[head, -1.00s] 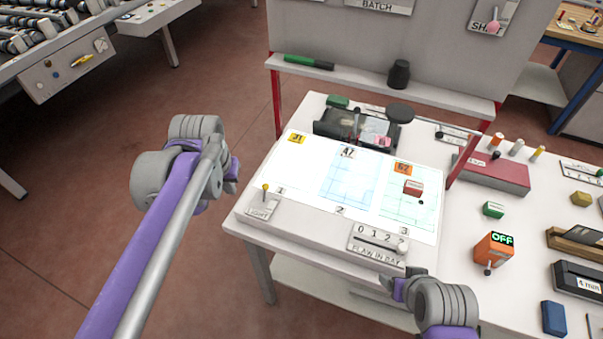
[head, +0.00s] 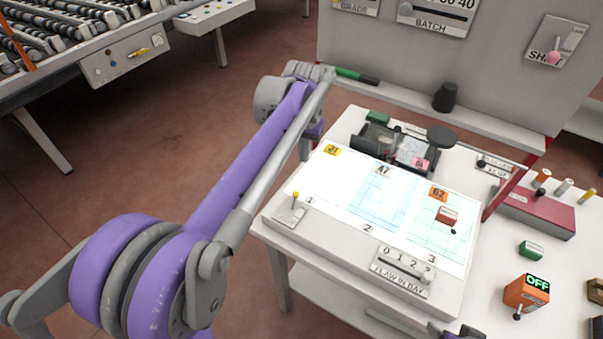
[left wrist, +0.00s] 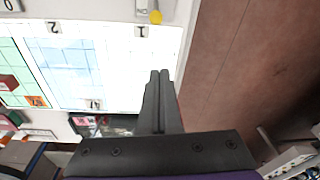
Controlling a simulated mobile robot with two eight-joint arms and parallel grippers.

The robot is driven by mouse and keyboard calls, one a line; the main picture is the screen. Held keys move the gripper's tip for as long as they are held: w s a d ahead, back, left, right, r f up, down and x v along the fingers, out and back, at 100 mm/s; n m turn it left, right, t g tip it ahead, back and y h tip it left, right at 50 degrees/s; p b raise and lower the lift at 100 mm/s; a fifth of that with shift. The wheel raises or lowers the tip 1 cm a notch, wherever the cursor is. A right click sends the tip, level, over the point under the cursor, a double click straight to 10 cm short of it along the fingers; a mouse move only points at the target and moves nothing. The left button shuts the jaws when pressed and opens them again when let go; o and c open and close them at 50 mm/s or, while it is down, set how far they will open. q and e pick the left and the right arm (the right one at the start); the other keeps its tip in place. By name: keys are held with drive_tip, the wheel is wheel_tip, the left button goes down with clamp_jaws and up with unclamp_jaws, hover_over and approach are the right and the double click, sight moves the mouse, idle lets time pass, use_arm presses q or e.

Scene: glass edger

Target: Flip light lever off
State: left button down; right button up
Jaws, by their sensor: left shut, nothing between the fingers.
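The light lever (head: 295,196) is a small stick with a yellow knob on a pale plate at the near left corner of the bright light table (head: 330,172). Its yellow knob also shows at the top of the left wrist view (left wrist: 155,17). My left gripper (left wrist: 159,75) is shut and empty, its dark fingers over the table's left edge in that view, apart from the knob. In the head view, my left arm largely hides this gripper. My right gripper cannot be made out; only a bit of that arm shows at the bottom edge.
The light table is lit, with numbered bays and a red block (head: 447,214). A flaw-in-bay slider (head: 403,272) sits on its front edge. An orange box (head: 527,292) reading OFF stands to the right. A dark device (head: 395,150) stands behind. Open floor lies left.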

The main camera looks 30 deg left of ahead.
sight(293, 193)
use_arm(q)
drive_tip(key=f, duration=0.6)
drive_tip(key=w+f, duration=0.1)
drive_tip(key=f, duration=0.2)
drive_tip(key=shift+a+f, duration=0.25)
drive_tip(key=shift+f, duration=0.15)
drive_tip(key=s, duration=0.1)
drive_tip(key=s+r, duration=0.1)
drive_tip(key=s, duration=0.1)
drive_tip(key=shift+s+d+r, duration=0.1)
drive_tip(key=shift+d, duration=0.1)
drive_tip(key=shift+s, duration=0.3)
drive_tip(key=shift+s+r+t, duration=0.3)
drive_tip(key=shift+s+t, duration=0.35)
drive_tip(key=shift+t, duration=0.45)
drive_tip(key=shift+s+r+t, duration=0.1)
drive_tip(key=shift+s+t, duration=0.35)
drive_tip(key=shift+t, duration=0.15)
drive_tip(key=s+t, duration=0.1)
drive_tip(key=t, duration=0.1)
drive_tip(key=s+t, duration=0.1)
drive_tip(key=t, duration=0.1)
drive_tip(key=shift+s+a+r, duration=0.1)
drive_tip(key=shift+s+a, duration=0.05)
drive_tip(key=shift+s, duration=0.2)
drive_tip(key=shift+r, duration=0.1)
drive_tip(key=shift+w, duration=0.15)
